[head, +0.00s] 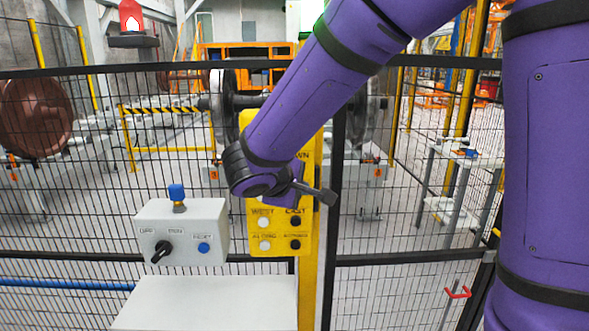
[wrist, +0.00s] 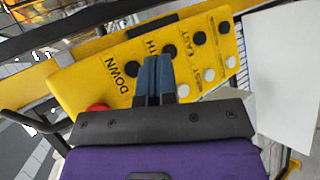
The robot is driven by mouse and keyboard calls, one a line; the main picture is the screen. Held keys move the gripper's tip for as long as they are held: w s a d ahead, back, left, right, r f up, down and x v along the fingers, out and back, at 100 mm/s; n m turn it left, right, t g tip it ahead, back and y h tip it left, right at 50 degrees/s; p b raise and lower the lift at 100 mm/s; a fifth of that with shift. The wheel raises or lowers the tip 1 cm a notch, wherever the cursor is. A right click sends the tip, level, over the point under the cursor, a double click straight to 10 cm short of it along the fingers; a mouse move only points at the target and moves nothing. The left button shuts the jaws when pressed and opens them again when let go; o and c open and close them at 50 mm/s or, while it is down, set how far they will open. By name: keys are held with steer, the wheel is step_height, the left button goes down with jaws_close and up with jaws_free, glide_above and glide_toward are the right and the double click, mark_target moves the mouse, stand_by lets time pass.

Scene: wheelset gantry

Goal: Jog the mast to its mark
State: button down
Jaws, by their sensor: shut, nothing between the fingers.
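The yellow control pendant (head: 270,246) stands on a yellow post in the middle of the head view. It bears white and black buttons with labels such as WEST and EAST. In the wrist view the pendant (wrist: 75,75) also shows the label DOWN and a red button (wrist: 97,107). My gripper (wrist: 152,60) is shut and empty, its blue fingertips over the pendant face near the "TH" label. Contact with a button cannot be told. In the head view my wrist covers the pendant's upper part and the fingertips are hidden. I cannot make out the mast or its mark.
A grey control box (head: 183,228) with a black selector knob (head: 161,251) and a blue button (head: 204,247) stands left of the pendant. Black mesh fencing runs behind. Beyond it are wheelsets (head: 222,105), a brown wheel (head: 35,115) and a red beacon (head: 131,16).

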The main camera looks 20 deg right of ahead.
steer(key=w+d, duration=0.2)
steer(key=w, duration=0.6)
steer(key=shift+d, duration=0.4)
steer(key=shift+w, duration=0.15)
stand_by(1.6)
steer(key=shift+w+d, duration=0.15)
steer(key=shift+w, duration=0.15)
